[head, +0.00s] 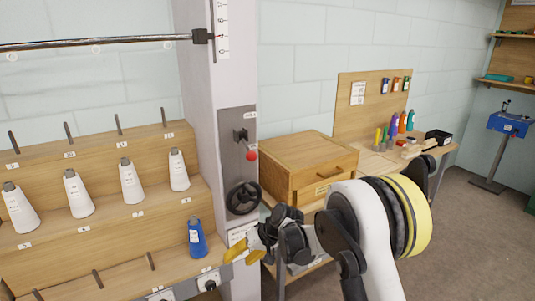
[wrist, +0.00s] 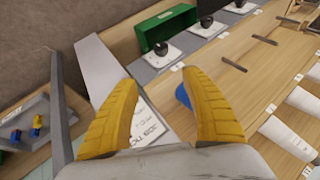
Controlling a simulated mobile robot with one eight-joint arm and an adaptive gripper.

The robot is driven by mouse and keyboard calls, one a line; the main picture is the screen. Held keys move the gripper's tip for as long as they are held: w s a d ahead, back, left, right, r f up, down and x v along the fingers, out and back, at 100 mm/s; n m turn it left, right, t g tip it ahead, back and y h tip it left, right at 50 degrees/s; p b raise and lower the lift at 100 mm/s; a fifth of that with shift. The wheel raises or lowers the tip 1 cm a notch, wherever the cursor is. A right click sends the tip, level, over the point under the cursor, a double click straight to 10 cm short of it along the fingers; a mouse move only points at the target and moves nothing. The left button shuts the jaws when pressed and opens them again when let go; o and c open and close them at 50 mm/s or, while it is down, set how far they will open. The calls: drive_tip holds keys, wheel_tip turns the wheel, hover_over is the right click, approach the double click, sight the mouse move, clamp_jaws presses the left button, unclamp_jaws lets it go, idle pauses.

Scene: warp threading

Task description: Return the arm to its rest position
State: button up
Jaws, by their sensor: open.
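My gripper (head: 243,253) has yellow fingers and hangs in front of the grey-white post, low and just right of the blue cone. In the wrist view the two fingers of my gripper (wrist: 157,77) stand well apart, with nothing held between them. My white arm (head: 372,230) with a yellow-and-black joint reaches in from the lower right. The blue cone (head: 197,239) stands upright on the lower wooden step, apart from the fingers. In the wrist view a bit of the blue cone (wrist: 182,95) shows beside the right finger, which hides most of it.
White cones (head: 132,182) stand on the stepped wooden rack (head: 100,240) at left. The post carries a red-knobbed lever (head: 251,155) and a black handwheel (head: 243,197). A wooden box (head: 300,160) sits behind my arm. Open floor (head: 465,225) lies at right. The wrist view shows a green box (wrist: 165,26).

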drive_tip(key=s+d+r+m+t+h, duration=0.1)
drive_tip(key=s+d+r+t+h, duration=0.1)
drive_tip(key=s+d+r, duration=0.55)
drive_tip(key=s+d+r+m+t+h, duration=0.15)
drive_tip(key=s+d+r, duration=0.25)
drive_tip(key=d+r, duration=0.65)
drive_tip(key=s+d+r+m+t+h, duration=0.1)
drive_tip(key=s+d+h, duration=0.1)
drive_tip(key=s+d, duration=0.4)
drive_tip(key=s+d+r+m+t+h, duration=0.1)
drive_tip(key=s+d, duration=0.5)
drive_tip(key=s, duration=0.6)
drive_tip(key=shift+s+r+h, duration=0.3)
drive_tip(key=shift+r+h, duration=0.05)
drive_tip(key=shift+a, duration=0.1)
